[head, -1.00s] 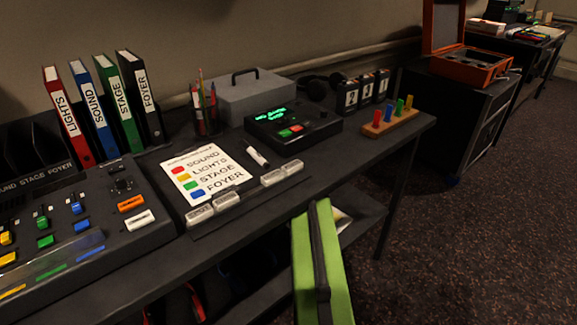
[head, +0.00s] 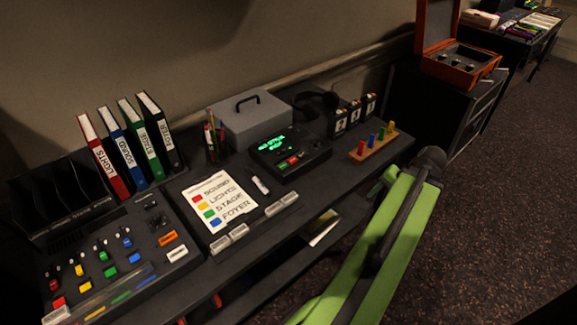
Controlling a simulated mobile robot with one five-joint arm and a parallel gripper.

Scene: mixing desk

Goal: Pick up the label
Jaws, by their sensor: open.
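Several small pale label-like blocks sit along the front edge of the desk, one pair at the left (head: 230,237) and one pair at the right (head: 282,204). Any writing on them is too small to read, and I cannot tell which one is the label. A white sheet (head: 236,214) listing SOUND, LIGHTS, STAGE and FOYER with coloured squares lies just behind them. My green arm rises from the bottom to the right, in front of the desk. Its dark rounded end is at the right of the desk, and no gripper fingers show.
A mixing panel (head: 148,222) with coloured faders fills the left. Behind stand four-coloured binders (head: 131,145), a pen cup (head: 215,142) and a grey box (head: 252,122). A black console (head: 287,151) and a wooden peg block (head: 372,148) stand right. Dark carpet (head: 500,200) is free at right.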

